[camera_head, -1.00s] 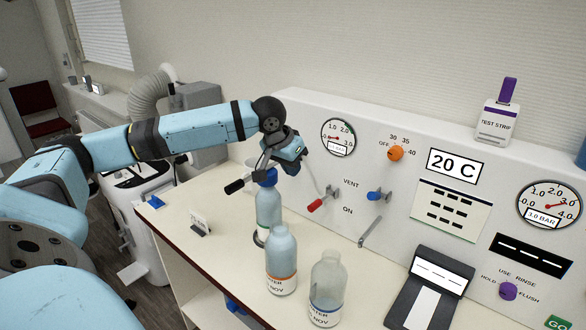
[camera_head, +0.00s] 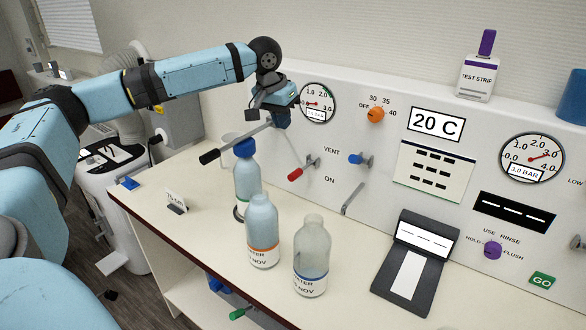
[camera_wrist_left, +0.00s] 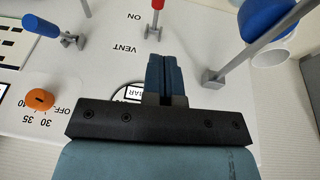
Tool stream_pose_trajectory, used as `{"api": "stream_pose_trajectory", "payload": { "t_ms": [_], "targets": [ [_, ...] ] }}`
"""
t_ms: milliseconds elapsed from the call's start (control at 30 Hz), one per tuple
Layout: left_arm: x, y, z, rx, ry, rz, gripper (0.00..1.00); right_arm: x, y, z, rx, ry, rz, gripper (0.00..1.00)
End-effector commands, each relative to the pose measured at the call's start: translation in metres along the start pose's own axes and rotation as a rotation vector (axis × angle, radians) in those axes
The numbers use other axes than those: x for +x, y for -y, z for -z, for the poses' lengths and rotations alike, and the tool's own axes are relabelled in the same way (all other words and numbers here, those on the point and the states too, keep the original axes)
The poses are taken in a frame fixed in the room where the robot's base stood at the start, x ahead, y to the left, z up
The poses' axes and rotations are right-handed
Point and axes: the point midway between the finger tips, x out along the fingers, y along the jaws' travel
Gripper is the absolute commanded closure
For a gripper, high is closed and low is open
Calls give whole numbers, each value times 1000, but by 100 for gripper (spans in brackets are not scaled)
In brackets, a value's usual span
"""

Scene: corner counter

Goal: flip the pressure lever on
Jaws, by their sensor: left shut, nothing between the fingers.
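A red-tipped lever (camera_head: 296,174) sticks out of the white panel between the VENT and ON labels, below the small pressure gauge (camera_head: 318,103). Its red tip (camera_wrist_left: 158,5) also shows at the top of the left wrist view, on the ON label's side of its mount. My left gripper (camera_head: 282,121) is shut and empty. It points down in front of the panel, above and left of the red lever and apart from it. In the left wrist view its closed fingers (camera_wrist_left: 163,62) point toward the lever. My right gripper is not in view.
A black-handled rod (camera_head: 209,156) juts out beside my left gripper, above a blue-capped bottle (camera_head: 247,174). A blue-tipped lever (camera_head: 356,159) sits right of the red one. Two more bottles, an orange-banded one (camera_head: 262,229) and an open one (camera_head: 311,259), stand in front on the counter.

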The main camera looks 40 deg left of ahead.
Motion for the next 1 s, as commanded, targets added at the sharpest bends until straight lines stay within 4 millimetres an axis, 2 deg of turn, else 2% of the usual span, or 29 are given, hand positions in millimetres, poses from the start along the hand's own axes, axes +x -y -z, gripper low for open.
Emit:
{"api": "stream_pose_trajectory", "payload": {
  "t_ms": [467,600,767,1000],
  "targets": [
    [-3,1,3,-3,8,3,100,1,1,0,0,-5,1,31],
    [2,1,3,-3,8,3,100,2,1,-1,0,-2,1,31],
    [23,2,2,-3,8,4,100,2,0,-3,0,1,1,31],
    [75,2,2,-2,8,4,100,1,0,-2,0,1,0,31]
  ]
}}
